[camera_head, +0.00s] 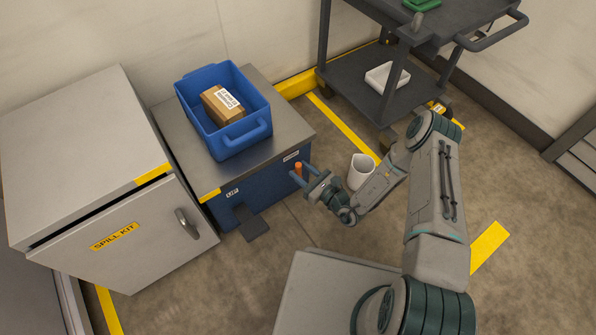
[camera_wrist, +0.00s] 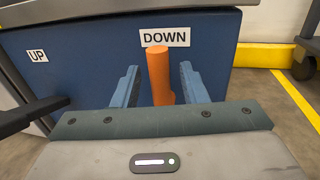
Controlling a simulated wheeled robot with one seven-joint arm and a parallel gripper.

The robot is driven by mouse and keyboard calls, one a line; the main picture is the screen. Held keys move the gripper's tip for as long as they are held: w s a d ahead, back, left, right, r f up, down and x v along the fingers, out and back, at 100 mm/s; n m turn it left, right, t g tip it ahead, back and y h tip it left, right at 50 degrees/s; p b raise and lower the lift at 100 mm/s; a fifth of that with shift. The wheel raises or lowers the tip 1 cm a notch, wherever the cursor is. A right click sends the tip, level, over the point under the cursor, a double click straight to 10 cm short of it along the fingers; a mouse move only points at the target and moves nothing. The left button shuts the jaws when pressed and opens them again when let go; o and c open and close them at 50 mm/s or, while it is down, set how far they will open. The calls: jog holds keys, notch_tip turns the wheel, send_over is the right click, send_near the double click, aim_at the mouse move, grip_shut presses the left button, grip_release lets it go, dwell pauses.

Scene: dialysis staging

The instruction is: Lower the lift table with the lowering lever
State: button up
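The lift table (camera_head: 288,118) has a grey top and a blue body, with labels reading UP and DOWN on its front. The orange lowering lever (camera_head: 298,168) sticks out from the front under the DOWN label. It also shows in the wrist view (camera_wrist: 159,75), standing between the two blue fingers. My gripper (camera_head: 305,178) is open around the lever, with a visible gap on each side. The lever's lower end is hidden behind my gripper's body in the wrist view.
A blue bin (camera_head: 240,142) holding a brown box (camera_head: 221,105) sits on the lift table. A dark pedal (camera_head: 252,224) projects at floor level below the UP label. A grey spill kit cabinet (camera_head: 80,170) stands left, a dark cart (camera_head: 345,80) behind right, and a white waste bin (camera_head: 361,171) beside my arm.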

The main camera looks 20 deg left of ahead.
jog(key=shift+x, duration=0.9)
grip_shut()
